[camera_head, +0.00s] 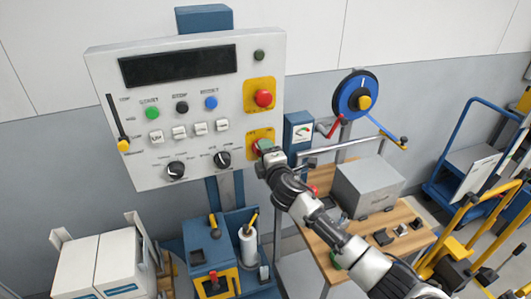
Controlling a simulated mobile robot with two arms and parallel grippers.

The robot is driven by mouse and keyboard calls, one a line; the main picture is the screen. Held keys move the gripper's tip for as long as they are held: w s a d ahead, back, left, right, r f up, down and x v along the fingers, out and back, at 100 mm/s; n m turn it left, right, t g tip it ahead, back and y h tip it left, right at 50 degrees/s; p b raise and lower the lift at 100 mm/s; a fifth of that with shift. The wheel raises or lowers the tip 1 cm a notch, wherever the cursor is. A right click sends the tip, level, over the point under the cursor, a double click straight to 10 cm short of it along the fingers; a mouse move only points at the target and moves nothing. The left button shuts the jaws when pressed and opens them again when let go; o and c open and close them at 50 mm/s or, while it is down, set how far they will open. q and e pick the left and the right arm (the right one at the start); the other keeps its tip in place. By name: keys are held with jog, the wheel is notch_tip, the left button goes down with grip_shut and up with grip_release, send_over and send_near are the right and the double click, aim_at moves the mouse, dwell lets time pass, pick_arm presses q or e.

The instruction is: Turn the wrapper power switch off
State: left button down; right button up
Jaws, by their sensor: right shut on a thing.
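The white control panel (205,140) stands in the middle left of the head view. At its lower right corner, the power switch shows as a yellow plate (261,134) with a red knob (257,146). My right gripper (265,153) is at this knob, shut on it, and covers most of it. The knob's exact angle is hidden. Above it, a red mushroom button (264,98) sits on another yellow plate. My left gripper is out of view.
The panel also has a dark display (178,66), green, black and blue buttons, rocker switches and two black knobs. A blue gauge box (299,133) stands close to the gripper's right.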

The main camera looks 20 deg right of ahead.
jog(key=shift+f, duration=0.1)
jog(key=o, duration=0.9)
jog(key=shift+s+d+b, duration=0.15)
jog(key=shift+s+b, duration=1.1)
jog(key=shift+s, duration=4.15)
